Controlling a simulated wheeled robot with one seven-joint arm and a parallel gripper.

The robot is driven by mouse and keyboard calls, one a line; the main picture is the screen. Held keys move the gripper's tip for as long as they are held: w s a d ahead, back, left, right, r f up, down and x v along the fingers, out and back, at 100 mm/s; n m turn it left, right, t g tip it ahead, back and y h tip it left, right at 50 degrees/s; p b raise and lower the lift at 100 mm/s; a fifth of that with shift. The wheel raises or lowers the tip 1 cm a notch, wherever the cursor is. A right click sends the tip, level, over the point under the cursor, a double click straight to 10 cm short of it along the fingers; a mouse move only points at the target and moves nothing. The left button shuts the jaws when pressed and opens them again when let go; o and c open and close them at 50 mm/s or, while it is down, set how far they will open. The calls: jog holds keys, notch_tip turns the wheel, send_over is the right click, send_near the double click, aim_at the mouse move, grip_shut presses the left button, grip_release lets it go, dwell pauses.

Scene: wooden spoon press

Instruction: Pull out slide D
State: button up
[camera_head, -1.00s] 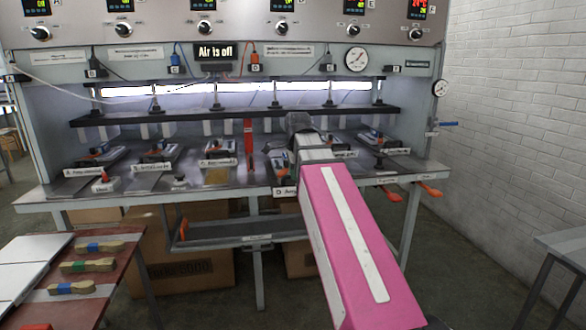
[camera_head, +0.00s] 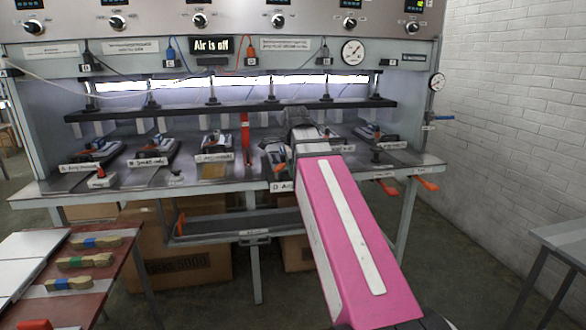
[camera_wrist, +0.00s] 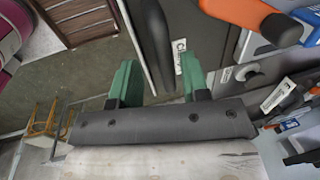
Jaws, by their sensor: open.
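The label plate of slide D (camera_head: 282,186) shows at the front edge of the press bench, left of my arm. Most of slide D is hidden behind my arm and wrist. My gripper's two green fingers show in the wrist view (camera_wrist: 157,80), spread apart. A dark rounded bar (camera_wrist: 153,40) runs between the fingers; I cannot tell whether either finger touches it. A white label (camera_wrist: 181,65) with partly readable lettering is beside the right finger. In the head view my fingertips are hidden at the bench.
Orange handles (camera_head: 427,184) stick out at the right front corner. A brick wall bounds the right.

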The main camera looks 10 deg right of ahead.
notch_tip(320, 180, up, 10)
jog(key=s, duration=0.2)
jog(key=shift+r, duration=0.25)
jog(key=shift+s, duration=0.15)
dwell(0.4)
